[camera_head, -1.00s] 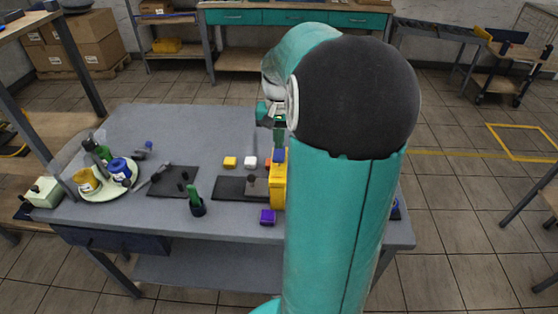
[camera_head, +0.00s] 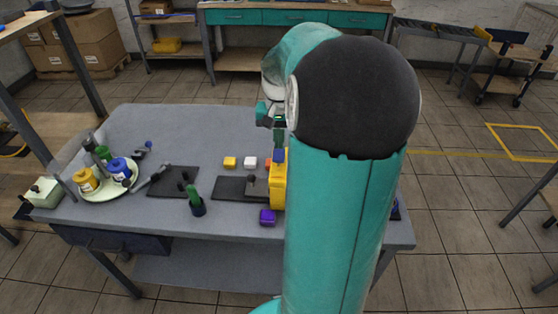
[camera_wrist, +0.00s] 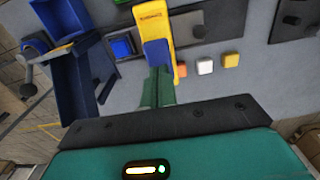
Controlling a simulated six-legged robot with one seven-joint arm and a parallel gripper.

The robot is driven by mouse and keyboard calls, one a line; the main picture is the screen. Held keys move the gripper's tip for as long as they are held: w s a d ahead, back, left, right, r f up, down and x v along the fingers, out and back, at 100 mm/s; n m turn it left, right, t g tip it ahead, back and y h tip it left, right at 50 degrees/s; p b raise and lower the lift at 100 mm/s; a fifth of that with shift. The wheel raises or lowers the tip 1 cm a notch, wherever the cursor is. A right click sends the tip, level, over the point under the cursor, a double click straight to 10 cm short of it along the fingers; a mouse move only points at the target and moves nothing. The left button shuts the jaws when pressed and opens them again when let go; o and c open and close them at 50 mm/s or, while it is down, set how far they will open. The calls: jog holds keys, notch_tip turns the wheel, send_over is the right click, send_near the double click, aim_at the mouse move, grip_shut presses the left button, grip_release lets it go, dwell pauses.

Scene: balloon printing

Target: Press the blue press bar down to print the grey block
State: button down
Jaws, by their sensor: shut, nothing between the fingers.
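The yellow press (camera_head: 278,190) stands on the table, partly hidden by my arm. In the wrist view its yellow frame (camera_wrist: 154,18) runs up from the middle, with the blue press bar (camera_wrist: 157,53) at its near end. My gripper (camera_wrist: 157,78) is shut and empty, its green fingertips right at the bar's edge. I cannot tell whether they touch. In the head view, my gripper (camera_head: 279,138) is just above the blue bar (camera_head: 280,155). A small grey piece (camera_head: 259,187), possibly the grey block, shows on the dark plate left of the press.
Yellow (camera_head: 230,162) and white (camera_head: 251,162) cubes lie behind the plate; an orange cube (camera_wrist: 181,71) is near my fingers. A purple block (camera_head: 267,216) is at the front. A blue tray (camera_wrist: 75,82) and blue block (camera_wrist: 121,47) lie on the press's other side.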

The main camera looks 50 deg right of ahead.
aim_at(279, 152)
jog(key=shift+f, duration=0.2)
jog(key=shift+f, duration=1.65)
jog(key=shift+r, duration=0.1)
notch_tip(279, 152, up, 11)
jog(key=shift+r, duration=0.2)
dwell(0.4)
jog(key=shift+s, duration=0.1)
dwell(0.5)
